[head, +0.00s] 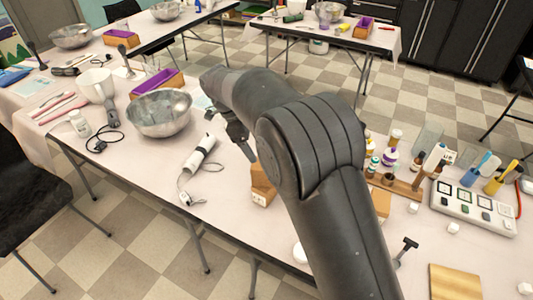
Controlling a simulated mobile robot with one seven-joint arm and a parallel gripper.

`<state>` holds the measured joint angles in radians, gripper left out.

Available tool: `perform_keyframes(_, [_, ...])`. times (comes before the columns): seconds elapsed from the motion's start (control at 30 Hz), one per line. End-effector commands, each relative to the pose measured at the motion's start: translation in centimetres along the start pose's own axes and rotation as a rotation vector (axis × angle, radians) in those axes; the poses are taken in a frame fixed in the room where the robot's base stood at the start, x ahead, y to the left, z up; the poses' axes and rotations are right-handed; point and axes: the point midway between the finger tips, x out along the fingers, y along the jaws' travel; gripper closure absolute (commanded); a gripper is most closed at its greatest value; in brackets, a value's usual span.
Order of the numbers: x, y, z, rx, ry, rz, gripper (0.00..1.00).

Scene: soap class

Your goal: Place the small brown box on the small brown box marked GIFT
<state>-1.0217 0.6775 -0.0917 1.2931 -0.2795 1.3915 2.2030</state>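Two small brown boxes show just left of my arm in the head view. The upper brown box (261,174) appears to sit on or against the lower brown box (262,197); my arm hides their right sides, so I cannot tell how they meet. The lower one has a small dark mark on its front, too small to read as GIFT. Another brown box (381,203) is partly hidden behind the right side of my arm. My gripper (249,153) points down above and left of the two boxes. Its fingertips are small and dark, and whether they are open is unclear.
A white hand blender (199,154) with a cord lies left of the boxes. A steel bowl (160,113) stands farther left. Bottles (389,159), a wooden stand (402,186) and a white multi-button device (472,206) crowd the right. A yellow wooden board (455,282) lies at front right.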

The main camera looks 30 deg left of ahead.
Motion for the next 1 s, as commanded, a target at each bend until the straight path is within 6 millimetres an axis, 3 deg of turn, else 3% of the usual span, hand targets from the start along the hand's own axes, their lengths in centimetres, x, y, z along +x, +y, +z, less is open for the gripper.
perform_keyframes(0.3, [-0.4, 0.0, -0.2, -0.002, -0.002, 0.0, 0.22])
perform_keyframes(0.43, [-0.9, -0.1, -2.9, -0.03, -0.026, 0.001, 0.22])
perform_keyframes(0.67, [-2.5, 1.6, -14.0, -0.191, -0.128, -0.029, 0.22])
perform_keyframes(0.8, [-3.1, 4.1, -20.7, -0.304, -0.181, -0.074, 0.22])
perform_keyframes(1.0, [-3.3, 9.2, -28.8, -0.46, -0.223, -0.166, 0.22])
